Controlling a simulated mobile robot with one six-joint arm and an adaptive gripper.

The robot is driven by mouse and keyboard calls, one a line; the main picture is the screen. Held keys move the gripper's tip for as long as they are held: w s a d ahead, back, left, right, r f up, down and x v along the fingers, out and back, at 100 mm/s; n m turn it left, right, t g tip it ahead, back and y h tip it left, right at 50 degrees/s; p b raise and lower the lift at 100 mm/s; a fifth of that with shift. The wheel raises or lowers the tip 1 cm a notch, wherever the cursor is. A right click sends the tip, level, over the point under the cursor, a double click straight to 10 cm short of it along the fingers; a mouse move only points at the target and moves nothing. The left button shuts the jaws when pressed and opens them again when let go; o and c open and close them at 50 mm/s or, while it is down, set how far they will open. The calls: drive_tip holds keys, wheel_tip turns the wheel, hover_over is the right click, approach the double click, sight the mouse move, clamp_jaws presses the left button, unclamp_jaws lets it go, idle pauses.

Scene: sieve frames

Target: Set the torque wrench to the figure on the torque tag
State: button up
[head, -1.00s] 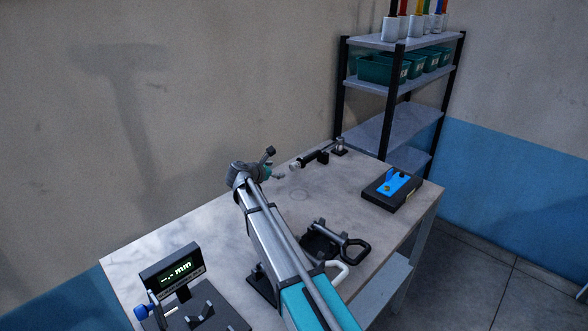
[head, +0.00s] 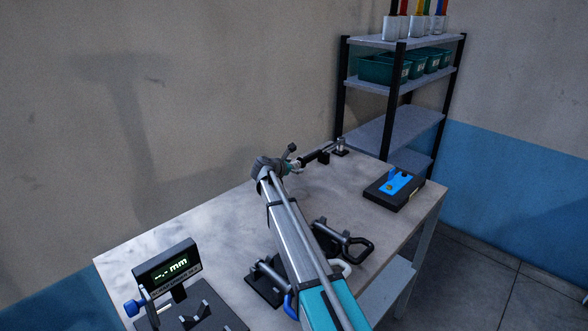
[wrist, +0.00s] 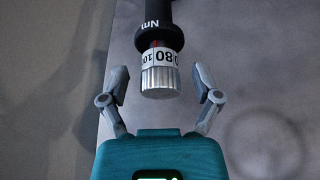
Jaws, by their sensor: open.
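The torque wrench (head: 317,155) lies at the far end of the bench in the head view, black with a silver end. In the wrist view its silver knurled knob (wrist: 160,82), a white scale ring (wrist: 160,57) and a black collar marked "Nm" (wrist: 158,31) show. My gripper (wrist: 183,88) is open, with one finger on each side of the knob and a gap on both sides. In the head view my gripper (head: 293,163) is at the wrench's near end. I cannot make out a torque tag.
A display reading "-.- mm" (head: 168,268) stands at the near left. Dark fixtures with handles (head: 343,240) lie beside my arm. A black box with a blue top (head: 394,188) sits at the right. A shelf rack (head: 400,41) with green bins stands behind the bench.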

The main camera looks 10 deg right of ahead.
clamp_jaws()
idle(0.5)
drive_tip(key=shift+w+n+g+h, duration=0.1)
drive_tip(key=shift+n+g+h, duration=0.4)
drive_tip(key=shift+n, duration=0.5)
drive_tip(key=shift+w+f+n+g+h, duration=0.1)
drive_tip(key=shift+n+g+h, duration=0.4)
drive_tip(key=shift+n+g, duration=0.55)
drive_tip(key=shift+n+g+h+b, duration=0.35)
drive_tip(key=shift+n+h+b, duration=0.25)
drive_tip(key=shift+n, duration=0.65)
drive_tip(key=shift+a+n+g+h+b, duration=0.1)
drive_tip(key=shift+n+g+h+b, duration=0.35)
drive_tip(key=shift+n, duration=0.45)
